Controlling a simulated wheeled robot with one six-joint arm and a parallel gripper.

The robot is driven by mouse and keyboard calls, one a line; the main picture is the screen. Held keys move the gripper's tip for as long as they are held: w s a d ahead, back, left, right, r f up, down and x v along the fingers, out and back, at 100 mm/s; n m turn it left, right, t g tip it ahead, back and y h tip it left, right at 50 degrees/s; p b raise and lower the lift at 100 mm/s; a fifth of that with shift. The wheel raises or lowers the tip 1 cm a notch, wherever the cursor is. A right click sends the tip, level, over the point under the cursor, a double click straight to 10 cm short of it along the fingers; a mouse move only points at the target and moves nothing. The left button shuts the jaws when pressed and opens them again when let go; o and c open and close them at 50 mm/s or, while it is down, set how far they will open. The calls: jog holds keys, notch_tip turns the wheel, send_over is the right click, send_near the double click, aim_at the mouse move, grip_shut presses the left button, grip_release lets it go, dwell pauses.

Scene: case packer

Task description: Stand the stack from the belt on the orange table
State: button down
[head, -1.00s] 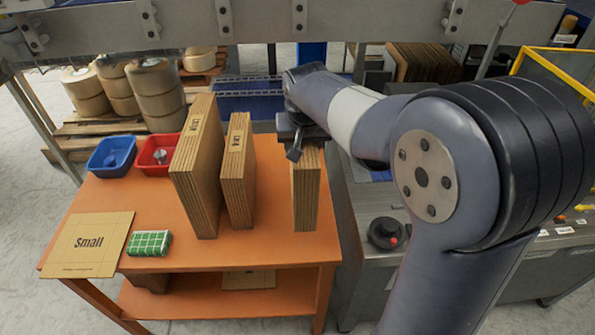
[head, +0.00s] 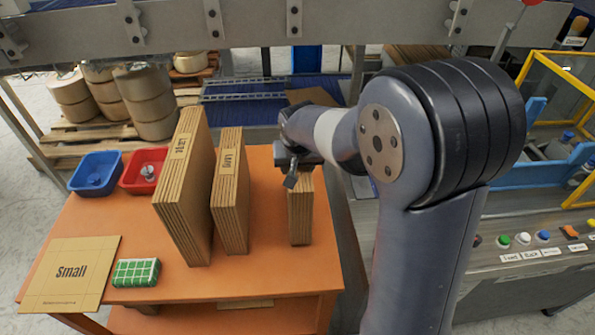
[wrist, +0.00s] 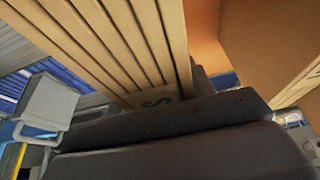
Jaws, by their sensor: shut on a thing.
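The orange table (head: 130,215) fills the left and middle of the head view. My gripper (head: 300,165) is over the table's right side, shut on the top of a small cardboard stack (head: 300,210). That stack is upright, and its lower end is at the orange top; I cannot tell if it touches. The wrist view shows the stack's layered edges (wrist: 110,40) close against my gripper, with part of a printed letter. Two other cardboard stacks, a tall one (head: 182,190) and a medium one (head: 230,195), stand upright to the left.
A blue bin (head: 97,172) and a red bin (head: 146,170) sit at the table's back left. A flat "Small" sheet (head: 70,272) and a green-and-white block (head: 136,273) lie at the front left. A button panel (head: 540,250) is at the right.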

jog(key=shift+f, duration=0.75)
jog(key=shift+f, duration=0.2)
jog(key=c, duration=0.6)
grip_release()
jog(key=shift+r, duration=0.1)
jog(key=shift+r, duration=0.4)
jog(key=v, duration=1.1)
jog(key=shift+s+r, duration=0.15)
jog(key=shift+r, duration=0.05)
